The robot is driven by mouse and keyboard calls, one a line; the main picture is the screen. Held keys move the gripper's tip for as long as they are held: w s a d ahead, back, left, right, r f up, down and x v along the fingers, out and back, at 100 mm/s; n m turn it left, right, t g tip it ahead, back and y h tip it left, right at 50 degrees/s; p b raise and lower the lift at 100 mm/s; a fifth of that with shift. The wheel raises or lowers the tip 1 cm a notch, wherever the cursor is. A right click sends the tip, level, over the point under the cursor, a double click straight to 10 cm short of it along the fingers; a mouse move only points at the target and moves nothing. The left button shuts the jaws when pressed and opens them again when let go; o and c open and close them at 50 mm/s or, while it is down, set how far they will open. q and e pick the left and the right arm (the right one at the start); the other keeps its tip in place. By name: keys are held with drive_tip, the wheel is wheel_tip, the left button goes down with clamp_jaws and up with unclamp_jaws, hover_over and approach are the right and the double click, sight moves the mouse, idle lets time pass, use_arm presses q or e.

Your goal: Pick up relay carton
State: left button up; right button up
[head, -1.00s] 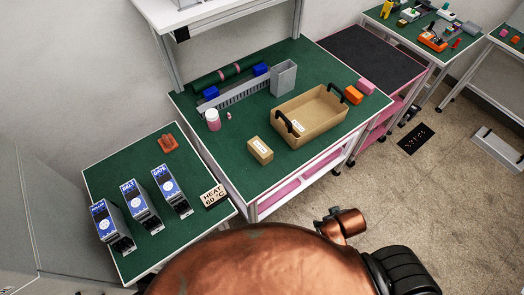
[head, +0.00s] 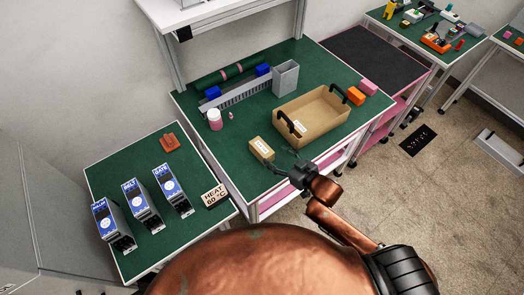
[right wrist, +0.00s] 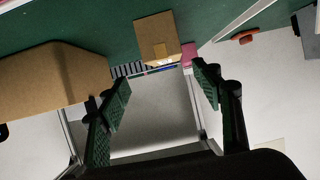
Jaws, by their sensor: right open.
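The relay carton, a small tan box (head: 261,148) with a white label, stands on the green bench top near its front edge. It also shows in the right wrist view (right wrist: 157,38), beyond the fingertips and between them. My right gripper (head: 282,163) is close to the carton at its right front side, over the bench's front edge. In the right wrist view its two dark green fingers (right wrist: 160,85) are spread wide with nothing between them. I cannot tell its exact height above the bench. My left gripper is not in view.
A tan open tray (head: 311,117) with black handles stands right of the carton; its side looms at left in the right wrist view (right wrist: 45,85). Green bench top left of the carton is clear.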

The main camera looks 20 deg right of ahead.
sight(264, 150)
drive_tip(key=x, duration=0.7)
drive_tip(key=shift+a+f, duration=0.15)
drive_tip(key=shift+a, duration=0.3)
drive_tip(key=shift+c, duration=0.4)
drive_tip(key=c, duration=1.3)
